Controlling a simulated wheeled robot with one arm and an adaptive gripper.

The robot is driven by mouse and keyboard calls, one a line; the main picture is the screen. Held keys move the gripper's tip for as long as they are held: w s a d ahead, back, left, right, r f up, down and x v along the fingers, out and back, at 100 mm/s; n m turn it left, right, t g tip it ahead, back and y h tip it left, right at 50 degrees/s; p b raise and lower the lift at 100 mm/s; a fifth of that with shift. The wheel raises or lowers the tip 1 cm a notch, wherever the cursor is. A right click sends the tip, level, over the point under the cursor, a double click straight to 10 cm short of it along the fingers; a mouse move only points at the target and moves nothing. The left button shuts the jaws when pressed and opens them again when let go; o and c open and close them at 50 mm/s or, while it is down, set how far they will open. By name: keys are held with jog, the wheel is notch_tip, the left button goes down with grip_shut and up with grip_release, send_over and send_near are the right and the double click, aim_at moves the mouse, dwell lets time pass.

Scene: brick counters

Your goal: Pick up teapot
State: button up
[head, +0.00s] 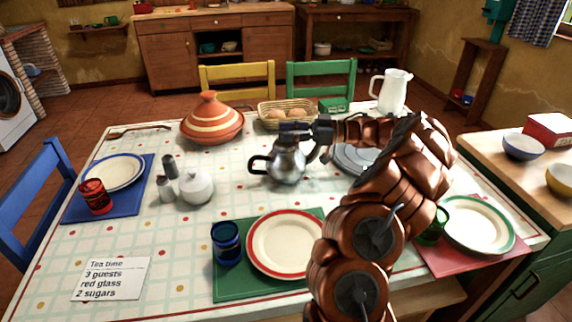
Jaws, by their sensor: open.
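The teapot (287,164) is a shiny metal pot with a dark handle on its left side. It stands upright near the middle of the patterned tablecloth. My gripper (297,130) is dark and reaches in from the right, at the top of the teapot. It is open. I cannot tell whether its fingers touch the lid or are just behind it. The gripper and arm overlap the teapot's upper right side and partly hide it.
On the table (180,235) are a striped tagine (211,120), a bread basket (278,113), a white pitcher (391,91), a white sugar bowl (197,187), shakers (168,168), a blue glass (227,243) and a red-rimmed plate (286,243). Bare cloth lies left of the teapot.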

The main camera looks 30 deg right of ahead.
jog(key=shift+w+a, duration=0.15)
grip_shut()
dwell(0.4)
dwell(0.4)
